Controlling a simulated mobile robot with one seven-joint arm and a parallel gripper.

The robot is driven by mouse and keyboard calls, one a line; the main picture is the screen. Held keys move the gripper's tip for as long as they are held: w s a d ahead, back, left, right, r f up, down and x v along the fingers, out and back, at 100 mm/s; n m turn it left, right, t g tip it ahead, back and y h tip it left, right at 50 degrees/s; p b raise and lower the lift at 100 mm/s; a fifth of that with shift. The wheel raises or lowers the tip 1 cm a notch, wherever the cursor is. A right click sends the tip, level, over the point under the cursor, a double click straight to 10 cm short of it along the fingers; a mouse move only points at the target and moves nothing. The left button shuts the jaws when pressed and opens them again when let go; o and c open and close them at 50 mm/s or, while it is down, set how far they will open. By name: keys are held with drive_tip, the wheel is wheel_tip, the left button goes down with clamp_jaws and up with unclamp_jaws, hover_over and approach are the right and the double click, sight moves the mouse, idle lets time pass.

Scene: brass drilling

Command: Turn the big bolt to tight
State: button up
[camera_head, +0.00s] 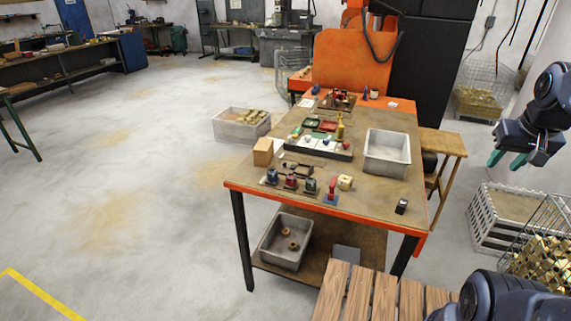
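My gripper (505,161), with teal fingertips, hangs at the right side of the view, beyond the right edge of the worktable. Its two fingers are apart with nothing between them. The orange-edged worktable (385,193) carries several small fixtures. A row of blue, red and green devices (291,182) stands at its front left. An upright red piece on a blue base (331,190) stands to their right. A brass-coloured upright part (340,130) stands farther back. I cannot tell which of these, if any, is the big bolt, or how tight it is; they are too small.
A grey tray (387,165) sits on the table's right side. A cardboard-coloured box (263,152) sits at its left edge. A wooden slatted surface (375,293) lies in front. Crates (490,235) stand on the floor at right. The floor at left is mostly clear.

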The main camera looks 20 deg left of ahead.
drive_tip(key=w+a+f+n+g+y, duration=0.1)
drive_tip(key=w+a+f+n+y, duration=0.15)
drive_tip(key=w+a+n, duration=1.5)
drive_tip(key=g+y, duration=0.2)
drive_tip(key=g, duration=0.2)
approach(287, 166)
drive_tip(key=x, duration=0.3)
drive_tip(key=a+x, duration=0.1)
drive_tip(key=x, duration=0.3)
drive_tip(key=shift+s+a+r, duration=0.1)
drive_tip(key=shift+s, duration=0.05)
clamp_jaws()
